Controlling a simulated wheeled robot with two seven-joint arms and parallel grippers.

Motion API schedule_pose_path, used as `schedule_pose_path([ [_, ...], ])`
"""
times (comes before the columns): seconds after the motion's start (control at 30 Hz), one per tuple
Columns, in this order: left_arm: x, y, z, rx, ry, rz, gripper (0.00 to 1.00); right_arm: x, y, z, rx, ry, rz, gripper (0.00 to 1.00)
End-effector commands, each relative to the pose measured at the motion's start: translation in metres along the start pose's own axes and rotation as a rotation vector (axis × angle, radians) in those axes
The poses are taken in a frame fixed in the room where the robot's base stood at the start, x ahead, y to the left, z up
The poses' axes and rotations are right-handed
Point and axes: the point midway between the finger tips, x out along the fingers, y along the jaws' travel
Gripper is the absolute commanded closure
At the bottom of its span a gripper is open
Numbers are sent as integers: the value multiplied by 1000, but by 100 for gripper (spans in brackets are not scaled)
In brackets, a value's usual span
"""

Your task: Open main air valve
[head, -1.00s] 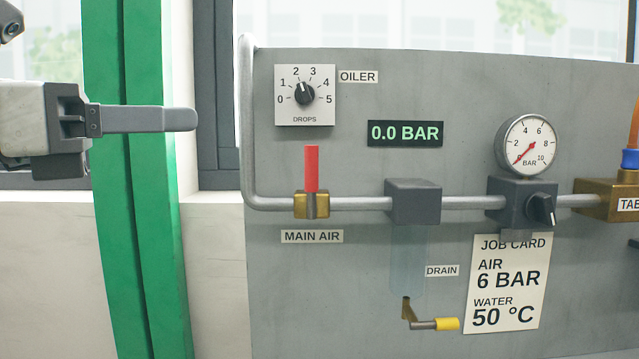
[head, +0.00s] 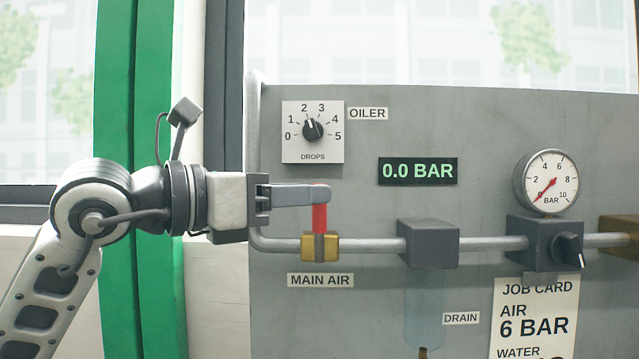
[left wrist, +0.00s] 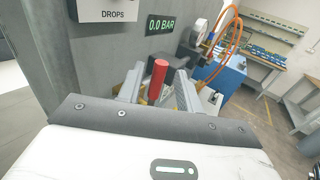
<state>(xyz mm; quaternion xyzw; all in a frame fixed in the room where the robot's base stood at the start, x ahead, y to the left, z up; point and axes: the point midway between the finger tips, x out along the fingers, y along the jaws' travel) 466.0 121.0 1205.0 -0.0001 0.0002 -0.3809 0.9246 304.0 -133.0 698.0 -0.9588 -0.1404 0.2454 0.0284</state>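The main air valve (head: 319,247) is a brass body on the grey pipe, above the MAIN AIR label (head: 320,281). Its red handle (head: 319,219) points straight up, across the pipe. My left gripper (head: 318,194) comes in level from the left at the handle's upper part, and a finger covers the handle's top in the head view. In the left wrist view the red handle (left wrist: 159,80) stands between the two fingers, with some gap showing, so the gripper is open around it. My right gripper is not in view.
The display (head: 418,171) reads 0.0 BAR and the gauge (head: 546,182) needle sits at zero. The oiler dial (head: 312,130) is above the valve. A dark regulator knob (head: 569,251) and the job card (head: 535,320) are to the right.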

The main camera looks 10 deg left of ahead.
Motion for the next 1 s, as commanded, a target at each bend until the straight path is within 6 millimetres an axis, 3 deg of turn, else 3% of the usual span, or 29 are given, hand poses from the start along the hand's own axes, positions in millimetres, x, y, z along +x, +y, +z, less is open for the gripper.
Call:
schedule_pose_path([
  [0.2,27,0,1,-1,0,-2,65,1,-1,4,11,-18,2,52],
  [0.57,33,0,0,1,0,0,65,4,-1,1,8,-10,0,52],
  [0.6,33,0,0,0,0,0,67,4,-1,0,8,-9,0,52],
  [0.7,33,0,0,0,0,0,95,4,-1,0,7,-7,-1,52],
  [0.73,33,0,0,0,0,0,100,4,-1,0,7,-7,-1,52],
  [1.0,34,0,1,6,10,0,100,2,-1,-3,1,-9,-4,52],
])
